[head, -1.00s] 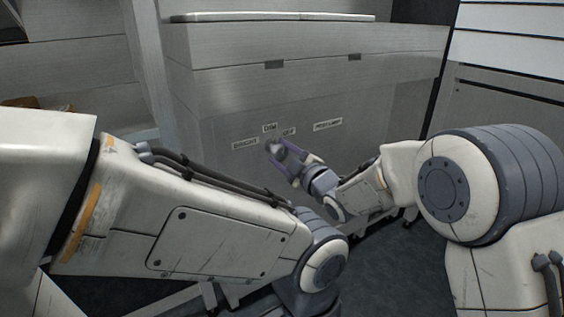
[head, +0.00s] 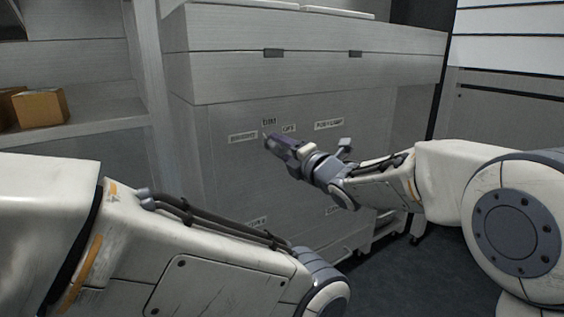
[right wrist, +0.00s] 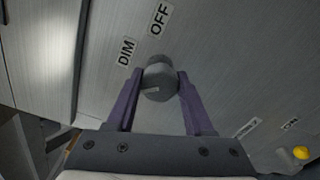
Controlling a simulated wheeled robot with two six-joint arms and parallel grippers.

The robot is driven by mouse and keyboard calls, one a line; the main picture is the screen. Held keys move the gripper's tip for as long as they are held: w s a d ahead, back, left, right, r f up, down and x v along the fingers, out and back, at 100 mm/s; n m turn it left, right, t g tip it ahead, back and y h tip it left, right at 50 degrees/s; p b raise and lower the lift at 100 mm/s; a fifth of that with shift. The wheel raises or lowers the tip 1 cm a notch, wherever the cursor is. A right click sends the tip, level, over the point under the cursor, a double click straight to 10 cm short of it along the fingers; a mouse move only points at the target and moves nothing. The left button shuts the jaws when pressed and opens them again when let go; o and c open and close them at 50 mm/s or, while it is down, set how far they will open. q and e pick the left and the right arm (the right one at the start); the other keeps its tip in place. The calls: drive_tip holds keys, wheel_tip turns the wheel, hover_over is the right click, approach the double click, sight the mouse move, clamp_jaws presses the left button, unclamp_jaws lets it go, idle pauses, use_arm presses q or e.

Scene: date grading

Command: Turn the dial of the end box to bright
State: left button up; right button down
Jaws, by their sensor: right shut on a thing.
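The end box's grey panel (head: 230,180) carries small labels, among them DIM (head: 269,122), OFF (head: 288,128) and one at the left (head: 242,137), too blurred to read surely. In the right wrist view, the round grey dial (right wrist: 160,72) sits between the two purple fingers of my right gripper (right wrist: 158,84), which is shut on it. DIM (right wrist: 126,51) and OFF (right wrist: 159,18) lie just beyond the dial there. In the head view, my right gripper (head: 270,141) hides the dial. My left arm crosses the lower left, with its gripper out of view.
A shelf (head: 90,128) with small brown boxes (head: 40,107) is at the left. A yellow knob (right wrist: 301,153) shows at the lower right of the right wrist view. Another label (head: 328,125) is right of OFF. Dark floor (head: 440,270) shows at the lower right.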

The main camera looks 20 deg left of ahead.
drive_tip(key=n+b, duration=0.3)
drive_tip(key=shift+f, duration=0.3)
drive_tip(key=shift+r+n+b, duration=0.15)
drive_tip(key=shift+n+b, duration=0.5)
drive_tip(key=shift+n, duration=0.25)
drive_tip(key=shift+c, duration=1.4)
unclamp_jaws()
drive_tip(key=shift+r, duration=0.1)
drive_tip(key=shift+s+d+r, duration=0.1)
